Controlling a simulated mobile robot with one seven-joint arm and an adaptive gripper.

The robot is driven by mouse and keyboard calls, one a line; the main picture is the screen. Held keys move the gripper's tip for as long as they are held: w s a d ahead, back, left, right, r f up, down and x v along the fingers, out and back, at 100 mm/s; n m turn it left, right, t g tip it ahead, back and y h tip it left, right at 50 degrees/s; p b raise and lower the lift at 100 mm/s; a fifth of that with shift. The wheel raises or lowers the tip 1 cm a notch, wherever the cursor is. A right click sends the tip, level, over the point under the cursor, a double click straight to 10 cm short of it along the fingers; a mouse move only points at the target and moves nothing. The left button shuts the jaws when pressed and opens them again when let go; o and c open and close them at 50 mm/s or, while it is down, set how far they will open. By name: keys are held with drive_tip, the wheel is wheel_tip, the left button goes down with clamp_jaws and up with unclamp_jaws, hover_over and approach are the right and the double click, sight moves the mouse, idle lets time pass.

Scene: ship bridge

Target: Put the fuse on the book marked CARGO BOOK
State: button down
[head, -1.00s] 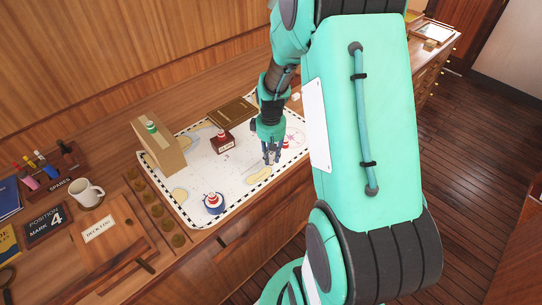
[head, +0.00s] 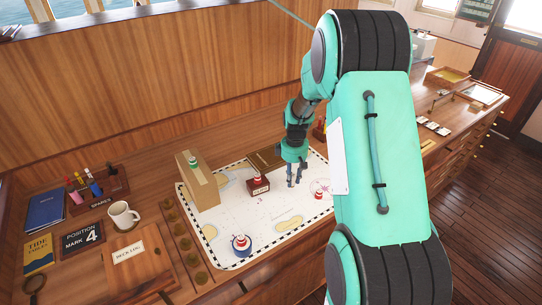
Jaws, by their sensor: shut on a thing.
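My gripper (head: 294,181) is above the white chart, right of a dark red box. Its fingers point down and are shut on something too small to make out. I cannot tell whether it is the fuse. I cannot pick out the fuse for certain anywhere else. A flat brown book (head: 266,159) lies at the back of the chart, behind and left of my gripper; its lettering is too small to read, so I cannot tell whether it is the CARGO BOOK.
Left are a spares rack (head: 104,188), a mug (head: 122,216) and the deck log (head: 128,252).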

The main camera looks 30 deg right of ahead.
drive_tip(key=w+r+n+p, duration=0.2)
drive_tip(key=w+n, duration=0.3)
drive_tip(key=w, duration=0.6)
drive_tip(key=w+d+r+n+p, duration=0.1)
drive_tip(key=w+n, duration=0.4)
drive_tip(key=w, duration=0.7)
drive_tip(key=shift+w+r+n+p, duration=0.2)
drive_tip(key=shift+r+n+p, duration=0.1)
drive_tip(key=shift+r+p, duration=0.35)
hover_over(264, 163)
drive_tip(key=shift+s+a+f, duration=0.1)
drive_tip(key=shift+a+f, duration=0.05)
drive_tip(key=shift+f, duration=2.95)
drive_tip(key=shift+f, duration=0.1)
drive_tip(key=shift+f, duration=1.75)
drive_tip(key=shift+f, duration=0.15)
